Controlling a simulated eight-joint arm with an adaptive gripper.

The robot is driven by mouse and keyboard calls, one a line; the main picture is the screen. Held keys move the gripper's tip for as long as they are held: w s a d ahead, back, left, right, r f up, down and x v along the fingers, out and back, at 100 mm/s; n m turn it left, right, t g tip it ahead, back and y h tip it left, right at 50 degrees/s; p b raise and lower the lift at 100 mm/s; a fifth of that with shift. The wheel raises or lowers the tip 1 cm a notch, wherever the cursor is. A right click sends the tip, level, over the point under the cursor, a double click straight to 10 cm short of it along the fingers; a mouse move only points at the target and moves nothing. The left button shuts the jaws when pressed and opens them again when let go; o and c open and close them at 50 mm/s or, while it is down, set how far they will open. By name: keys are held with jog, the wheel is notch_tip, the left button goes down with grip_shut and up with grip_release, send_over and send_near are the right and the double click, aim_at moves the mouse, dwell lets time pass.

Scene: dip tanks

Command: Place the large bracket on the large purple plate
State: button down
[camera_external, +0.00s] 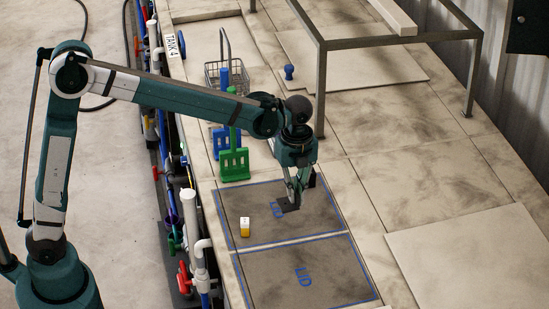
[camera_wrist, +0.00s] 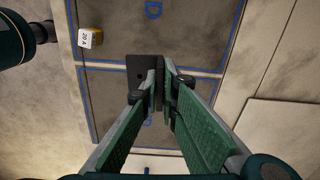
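A dark, L-shaped bracket (camera_external: 290,207) is at the fingertips of my gripper (camera_external: 293,196), over the dark lid area with the blue outline. In the wrist view the bracket (camera_wrist: 140,73) shows a flat part with holes to the left. Its upright part stands between the two fingertips of my gripper (camera_wrist: 161,84), which are close together on it. I cannot tell whether the bracket rests on the lid or hangs just above it. I see no plate that is clearly purple in either view.
Two dark lids with blue outlines lie side by side, the far one (camera_external: 325,221) and the near one (camera_external: 275,291). A white and yellow block (camera_external: 245,227) stands on the far lid. Green (camera_external: 234,165) and blue racks, a wire basket (camera_external: 212,76) and a metal frame (camera_external: 320,90) stand behind.

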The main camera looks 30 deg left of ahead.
jog(key=w+a+r, duration=0.2)
jog(key=w+a, duration=0.6)
jog(key=w, duration=0.4)
jog(key=w+a+r, duration=0.3)
jog(key=w+a, duration=0.5)
jog(key=w, duration=0.5)
jog(key=w+a+r, duration=0.2)
jog(key=w+a, duration=0.6)
jog(key=w, duration=0.4)
jog(key=shift+w+r+m, duration=0.15)
jog(key=shift+r+m, duration=0.15)
jog(key=shift+m, duration=0.1)
jog(key=shift+f, duration=0.1)
jog(key=shift+f, duration=3.05)
jog(key=shift+f, duration=1.85)
